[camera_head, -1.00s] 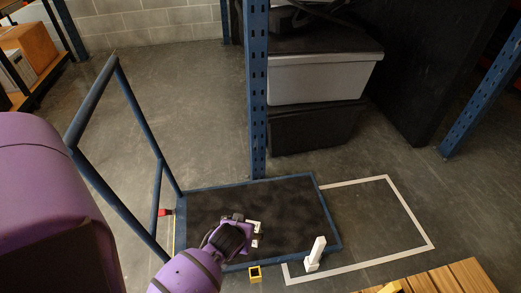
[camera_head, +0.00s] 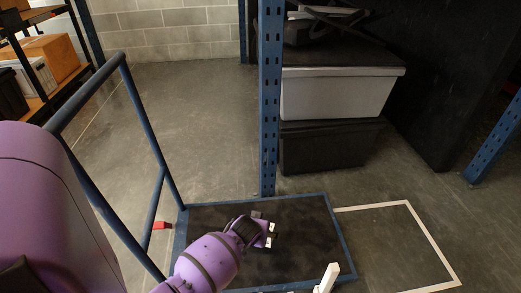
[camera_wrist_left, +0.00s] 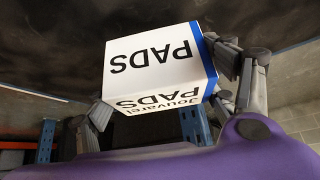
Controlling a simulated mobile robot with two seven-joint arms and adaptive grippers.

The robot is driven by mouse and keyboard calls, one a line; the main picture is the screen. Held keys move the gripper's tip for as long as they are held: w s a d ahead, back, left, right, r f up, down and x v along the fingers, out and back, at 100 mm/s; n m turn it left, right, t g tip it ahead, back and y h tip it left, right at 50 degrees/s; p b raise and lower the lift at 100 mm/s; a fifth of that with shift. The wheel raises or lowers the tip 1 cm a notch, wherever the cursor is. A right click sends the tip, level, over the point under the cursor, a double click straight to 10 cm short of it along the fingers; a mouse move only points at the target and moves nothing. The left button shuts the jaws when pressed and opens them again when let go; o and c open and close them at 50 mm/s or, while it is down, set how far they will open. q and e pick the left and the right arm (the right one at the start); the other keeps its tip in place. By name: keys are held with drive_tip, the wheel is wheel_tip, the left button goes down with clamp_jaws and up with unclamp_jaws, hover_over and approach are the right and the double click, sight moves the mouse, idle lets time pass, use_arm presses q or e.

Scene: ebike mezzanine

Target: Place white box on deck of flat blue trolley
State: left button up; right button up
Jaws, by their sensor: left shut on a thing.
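The white box (camera_wrist_left: 155,70) has a blue edge and black "PADS" lettering. In the left wrist view it sits between the dark fingers of my left gripper (camera_wrist_left: 165,95), which is shut on it. In the head view, my left gripper (camera_head: 266,235) is over the middle of the dark deck of the flat blue trolley (camera_head: 310,255). Only small white patches show at its tips there, and the box is mostly hidden. I cannot tell whether the box touches the deck.
The trolley's blue handle (camera_head: 146,118) rises at the left. A blue rack upright (camera_head: 269,100) stands behind the deck, beside stacked grey and black bins (camera_head: 335,95). White floor tape (camera_head: 425,225) lies to the right.

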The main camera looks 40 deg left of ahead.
use_arm(q)
wheel_tip(320, 180, down, 4)
drive_tip(key=shift+w+r+b, duration=0.1)
drive_tip(key=shift+r+b, duration=0.05)
drive_tip(key=shift+b, duration=0.6)
drive_tip(key=shift+r, duration=0.2)
drive_tip(key=shift+f, duration=0.2)
drive_tip(key=o, duration=1.3)
drive_tip(key=shift+r, duration=0.1)
